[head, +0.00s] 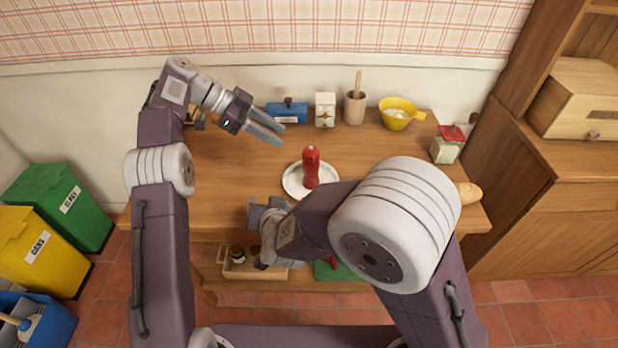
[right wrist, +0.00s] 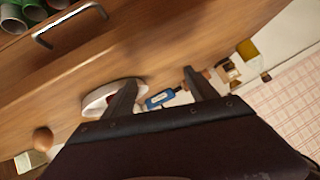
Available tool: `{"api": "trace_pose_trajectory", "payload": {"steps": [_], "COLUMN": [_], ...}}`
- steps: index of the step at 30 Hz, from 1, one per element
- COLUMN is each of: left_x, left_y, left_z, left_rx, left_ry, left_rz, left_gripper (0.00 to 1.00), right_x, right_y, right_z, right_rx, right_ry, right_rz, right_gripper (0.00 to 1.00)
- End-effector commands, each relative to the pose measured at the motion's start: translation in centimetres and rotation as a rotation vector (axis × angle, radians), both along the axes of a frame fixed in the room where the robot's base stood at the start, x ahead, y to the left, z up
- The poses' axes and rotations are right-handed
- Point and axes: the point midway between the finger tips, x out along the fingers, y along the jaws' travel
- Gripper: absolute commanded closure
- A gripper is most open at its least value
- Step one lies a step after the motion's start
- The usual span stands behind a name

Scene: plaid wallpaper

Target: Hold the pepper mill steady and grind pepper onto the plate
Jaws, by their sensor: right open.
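The red pepper mill (head: 311,166) stands upright on the white plate (head: 292,189) in the middle of the table in the head view. My left gripper (head: 282,136) is open and empty above the table, up and left of the mill and apart from it. My right gripper (head: 262,206) is low at the table's front edge, left of and nearer than the plate; my right arm hides part of it. In the right wrist view its fingers (right wrist: 158,76) are apart with nothing between them, and the plate (right wrist: 93,101) shows beside one finger. I cannot make out the mill there.
Along the wall stand a blue box (head: 288,112), a white box (head: 325,110), a wooden utensil pot (head: 354,107) and a yellow bowl (head: 396,114). The table left of the plate is clear.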

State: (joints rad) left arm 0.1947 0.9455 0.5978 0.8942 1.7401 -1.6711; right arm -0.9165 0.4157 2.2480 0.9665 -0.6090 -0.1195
Motion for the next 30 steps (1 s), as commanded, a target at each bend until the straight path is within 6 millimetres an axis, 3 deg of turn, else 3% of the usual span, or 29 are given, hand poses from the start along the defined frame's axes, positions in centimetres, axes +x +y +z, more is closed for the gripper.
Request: {"api": "trace_pose_trajectory", "payload": {"steps": [6, 11, 19, 30], "left_x": [0.0, 0.0, 0.0, 0.0], "left_y": [0.0, 0.0, 0.0, 0.0], "left_z": [0.0, 0.0, 0.0, 0.0], "left_rx": [0.0, 0.0, 0.0, 0.0], "left_ry": [0.0, 0.0, 0.0, 0.0], "left_rz": [0.0, 0.0, 0.0, 0.0], "left_gripper": [0.64, 0.64, 0.64, 0.64], "right_x": [5.1, 6.8, 8.0, 14.2], "right_y": [-6.3, -9.4, -10.0, -10.5], "right_z": [1.3, 2.2, 1.9, -0.7], "right_rx": [-0.18, -0.279, -0.295, -0.294], "right_ry": [-0.175, -0.246, -0.257, -0.256], "right_rz": [-0.133, -0.195, -0.204, -0.203], "right_gripper": [0.33, 0.33, 0.33, 0.33]}}
